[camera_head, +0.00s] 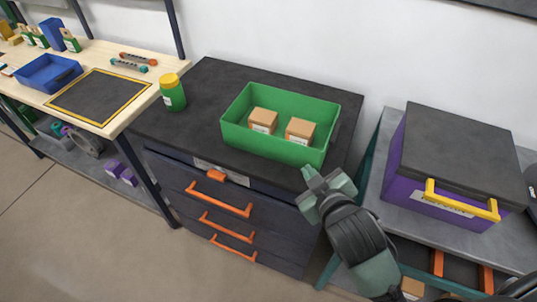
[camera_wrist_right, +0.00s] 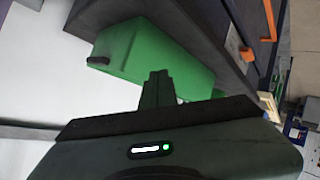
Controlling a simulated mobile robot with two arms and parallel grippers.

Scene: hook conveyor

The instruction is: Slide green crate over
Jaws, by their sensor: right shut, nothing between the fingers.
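The green crate (camera_head: 265,146) stands on the dark top of a drawer cabinet and holds two small brown boxes, the left box (camera_head: 263,120) and the right box (camera_head: 300,130). My right gripper (camera_head: 312,178) is shut and empty, at the crate's near right corner, close to the cabinet's right front edge. Whether it touches the crate I cannot tell. In the right wrist view the shut fingers (camera_wrist_right: 158,82) point at the crate's green side wall (camera_wrist_right: 165,62), with a dark handle slot at its left. My left gripper is in neither view.
A green jar with yellow lid (camera_head: 173,92) stands left of the crate on the cabinet (camera_head: 215,75). A purple box with dark lid and yellow handle (camera_head: 455,165) sits on a bench to the right. A wooden workbench (camera_head: 95,60) with a blue tray (camera_head: 48,73) is at left.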

